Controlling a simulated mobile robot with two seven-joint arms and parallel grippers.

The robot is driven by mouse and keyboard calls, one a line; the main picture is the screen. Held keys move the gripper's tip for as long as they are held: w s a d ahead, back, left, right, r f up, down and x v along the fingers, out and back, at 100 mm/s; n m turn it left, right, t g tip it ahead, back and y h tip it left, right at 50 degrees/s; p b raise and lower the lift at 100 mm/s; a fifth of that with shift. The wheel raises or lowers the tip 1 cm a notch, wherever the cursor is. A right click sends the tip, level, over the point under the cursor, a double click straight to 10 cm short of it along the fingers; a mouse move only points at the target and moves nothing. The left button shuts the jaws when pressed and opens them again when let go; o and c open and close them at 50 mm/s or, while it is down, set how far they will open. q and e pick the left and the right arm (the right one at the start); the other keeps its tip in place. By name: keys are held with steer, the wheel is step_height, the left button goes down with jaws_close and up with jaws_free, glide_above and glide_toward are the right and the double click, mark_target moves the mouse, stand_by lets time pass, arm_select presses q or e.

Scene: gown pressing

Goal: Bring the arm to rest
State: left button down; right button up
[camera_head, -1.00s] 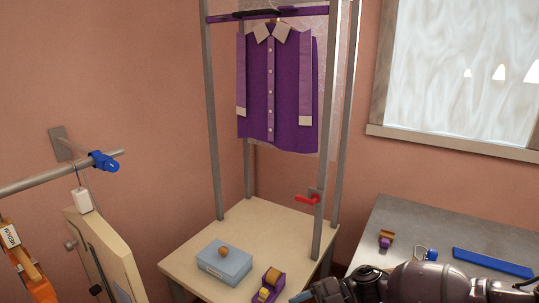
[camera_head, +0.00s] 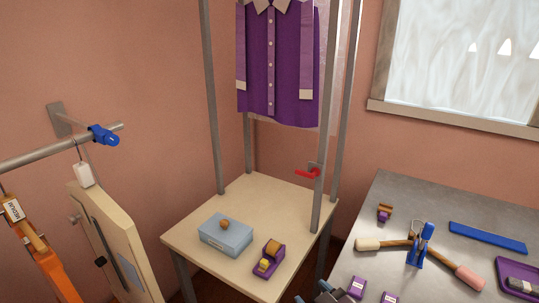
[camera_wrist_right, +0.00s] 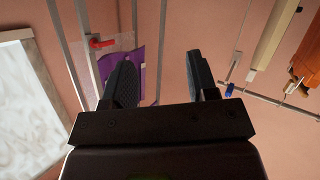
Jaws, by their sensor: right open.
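My right gripper (camera_head: 328,293) shows only in part at the bottom edge of the head view, below the pale table. In the right wrist view my right gripper (camera_wrist_right: 163,78) has its two dark fingers apart with nothing between them. A purple gown (camera_head: 276,75) with pale collar and cuffs hangs in a grey metal frame, clear of the gripper. Part of the gown also shows behind the fingers in the wrist view (camera_wrist_right: 137,57). My left gripper is in neither view.
A pale table (camera_head: 190,240) bears a blue box (camera_head: 226,238) and a purple holder (camera_head: 268,260). A red lever (camera_head: 307,174) is on the frame. A grey bench (camera_head: 400,195) at right holds tools and a blue bar (camera_head: 487,238). A rail (camera_head: 55,155) stands at left.

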steer(key=s+d+f+m+g+h, duration=0.3)
steer(key=s+d+m+g, duration=0.15)
steer(key=s+d, duration=0.55)
steer(key=s+d+f+m+g+h, duration=0.25)
steer(key=s+d+g, duration=0.25)
steer(key=s+d, duration=0.5)
steer(key=w+a+f+t+b, duration=0.1)
steer(key=f+t+b, duration=0.3)
steer(key=f, duration=0.6)
steer(key=w+f+t+b, duration=0.3)
steer(key=f+b, duration=0.3)
steer(key=f, duration=0.5)
steer(key=shift+w+a+t, duration=0.2)
steer(key=shift+a+t, duration=0.15)
steer(key=shift+a, duration=0.05)
